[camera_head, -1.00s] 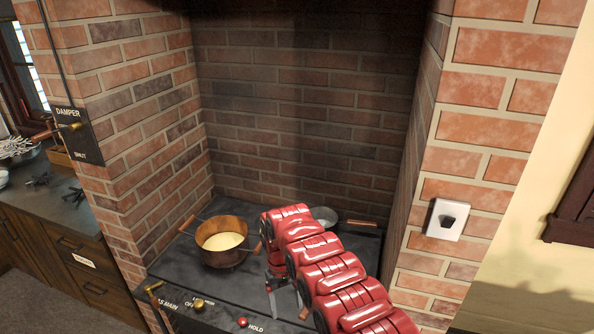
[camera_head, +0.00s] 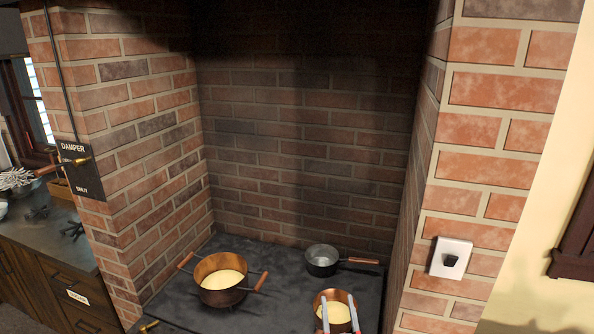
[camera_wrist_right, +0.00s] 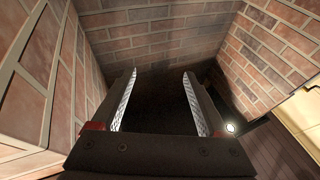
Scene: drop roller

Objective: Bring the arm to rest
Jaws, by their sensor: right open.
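My right gripper (camera_head: 338,306) shows only by its two finger ends at the bottom edge of the head view, in front of a copper pot (camera_head: 322,296). The fingers are apart with nothing between them. In the right wrist view the open gripper (camera_wrist_right: 160,74) points at brick walls and a dark area, and it is empty. The rest of the right arm is out of the head view. My left gripper is not in view.
The dark stove top (camera_head: 270,255) lies in a brick alcove. A larger copper pot (camera_head: 222,297) with yellow contents stands at left, and a small grey saucepan (camera_head: 321,268) stands at the back right. A damper plate (camera_head: 77,170) is on the left brick pillar.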

